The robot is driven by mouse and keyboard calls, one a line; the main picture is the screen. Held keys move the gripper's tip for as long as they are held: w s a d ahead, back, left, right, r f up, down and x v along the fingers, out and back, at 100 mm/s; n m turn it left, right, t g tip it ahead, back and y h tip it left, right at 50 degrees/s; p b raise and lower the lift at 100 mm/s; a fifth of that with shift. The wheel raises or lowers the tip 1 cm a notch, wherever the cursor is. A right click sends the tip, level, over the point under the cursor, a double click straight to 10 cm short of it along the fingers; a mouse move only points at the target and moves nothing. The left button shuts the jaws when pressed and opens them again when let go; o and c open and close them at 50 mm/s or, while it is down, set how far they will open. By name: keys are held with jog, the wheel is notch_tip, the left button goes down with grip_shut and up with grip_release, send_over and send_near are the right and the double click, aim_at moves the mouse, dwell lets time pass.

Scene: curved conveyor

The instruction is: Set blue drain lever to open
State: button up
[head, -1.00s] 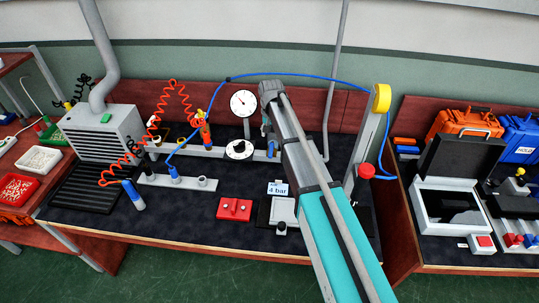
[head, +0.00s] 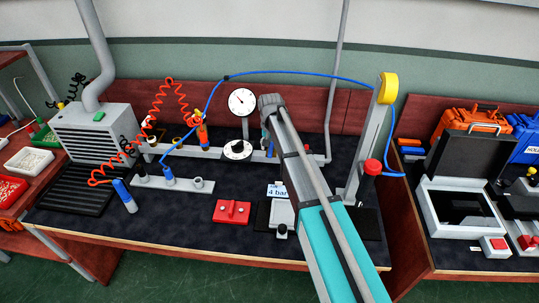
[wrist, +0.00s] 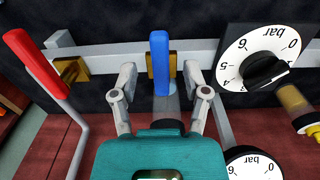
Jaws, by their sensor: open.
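The blue drain lever (wrist: 161,62) stands in the middle of the wrist view, its long side across the grey rail behind it. My gripper (wrist: 159,72) is open, with one grey finger on each side of the lever. Narrow gaps show between the fingers and the lever, so it is straddled but not clamped. In the head view my gripper (head: 268,108) hangs over the back of the bench, right of the round gauge. A bit of the blue lever (head: 270,149) shows below it; the rest is hidden by my arm.
A white dial with a black knob (wrist: 266,70) is close to the right finger. A red lever (wrist: 35,62) leans at the left, joined to a grey pipe. The pressure gauge (head: 241,101) stands behind the bench rail. A blue hose arches over my arm to a grey post (head: 362,150).

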jog(key=shift+f+b, duration=0.8)
jog(key=shift+f, duration=0.3)
grip_shut()
